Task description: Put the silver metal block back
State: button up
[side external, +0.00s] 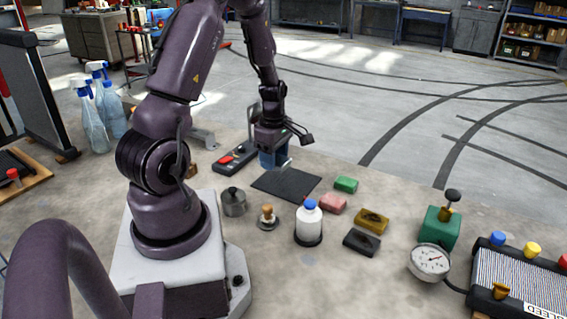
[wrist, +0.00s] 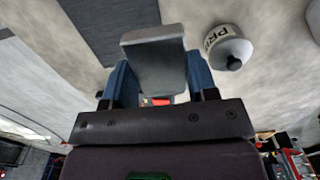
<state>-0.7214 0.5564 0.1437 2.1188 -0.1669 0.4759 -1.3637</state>
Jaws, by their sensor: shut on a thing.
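My gripper (side external: 273,157) is shut on the silver metal block, with its blue fingers on either side. In the wrist view the block (wrist: 155,60) sticks out between the fingers (wrist: 156,88), its flat grey face towards the camera. In the side view only a small pale part of the block (side external: 286,164) shows by the fingers. The gripper is just beyond the far edge of the dark flat mat (side external: 287,184), which also shows in the wrist view (wrist: 108,28). I cannot tell whether the block touches the table.
A black box with red parts (side external: 235,157) lies just left of the gripper. A lidded metal pot (side external: 233,203), a stamp-like wooden-knobbed piece (side external: 267,217) and a white bottle (side external: 309,225) stand nearer. Green (side external: 346,184) and pink (side external: 333,204) blocks lie right of the mat, which is bare.

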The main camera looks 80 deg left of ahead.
jog(key=s+d+r, duration=0.3)
jog(key=s+d, duration=0.2)
send_over(383, 201)
notch_tip(383, 201, down, 10)
jog(key=shift+s+d+r, duration=0.1)
jog(key=shift+r, duration=0.15)
jog(key=shift+w+f, duration=0.2)
jog(key=shift+f, duration=1.55)
jog(key=shift+f, duration=0.1)
jog(key=o, duration=1.1)
jog(key=shift+f, duration=0.1)
jog(key=shift+o, duration=0.2)
